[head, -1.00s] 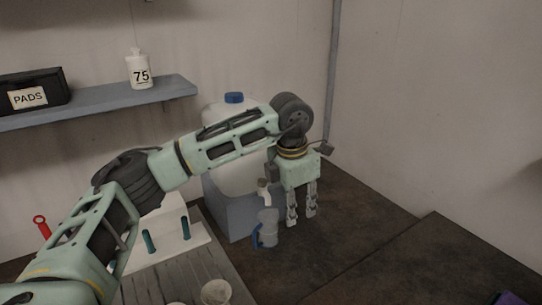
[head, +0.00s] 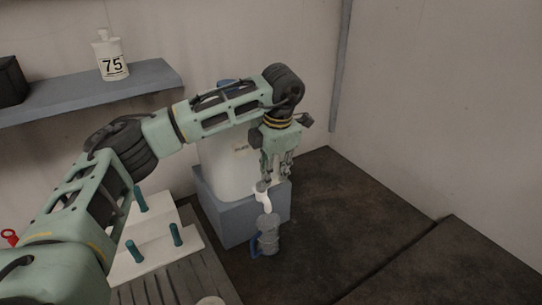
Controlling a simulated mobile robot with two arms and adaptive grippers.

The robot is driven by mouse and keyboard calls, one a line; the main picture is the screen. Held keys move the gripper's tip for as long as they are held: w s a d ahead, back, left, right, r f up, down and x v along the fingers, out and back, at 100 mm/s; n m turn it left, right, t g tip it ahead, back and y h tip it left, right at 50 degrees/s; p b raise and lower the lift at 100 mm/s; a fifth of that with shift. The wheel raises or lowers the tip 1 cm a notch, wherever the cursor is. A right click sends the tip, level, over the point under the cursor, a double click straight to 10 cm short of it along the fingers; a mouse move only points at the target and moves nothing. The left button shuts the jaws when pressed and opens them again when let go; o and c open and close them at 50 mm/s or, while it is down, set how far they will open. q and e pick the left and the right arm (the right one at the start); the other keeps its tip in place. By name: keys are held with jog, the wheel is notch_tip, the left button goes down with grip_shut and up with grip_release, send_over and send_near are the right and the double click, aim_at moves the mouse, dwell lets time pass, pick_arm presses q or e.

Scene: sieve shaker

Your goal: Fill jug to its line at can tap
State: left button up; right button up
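The white can (head: 228,165) stands on a grey-blue block (head: 232,219) by the wall, its blue cap partly behind my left arm. Its white tap (head: 263,195) sticks out at the front, low down. The clear jug (head: 269,232) with a blue handle stands upright on the dark counter below the tap. Its line and any water in it are too small to make out. My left gripper (head: 276,180) points down right at the tap, above the jug. Its fingers look a little apart, and I cannot tell whether they touch the tap. My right gripper is not in view.
A white rack with teal pegs (head: 176,234) stands left of the block, beside a grey ribbed board (head: 185,275). A shelf (head: 90,97) on the wall holds a bottle marked 75 (head: 112,60). The dark counter (head: 345,215) at right is clear.

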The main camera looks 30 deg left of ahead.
aim_at(271, 183)
pick_arm(q)
jog(key=f, duration=0.3)
jog(key=a+f+p, duration=0.1)
jog(key=shift+w+f, duration=0.15)
jog(key=shift+w, duration=0.2)
jog(key=shift+c, duration=0.2)
jog(key=c, duration=0.4)
grip_shut()
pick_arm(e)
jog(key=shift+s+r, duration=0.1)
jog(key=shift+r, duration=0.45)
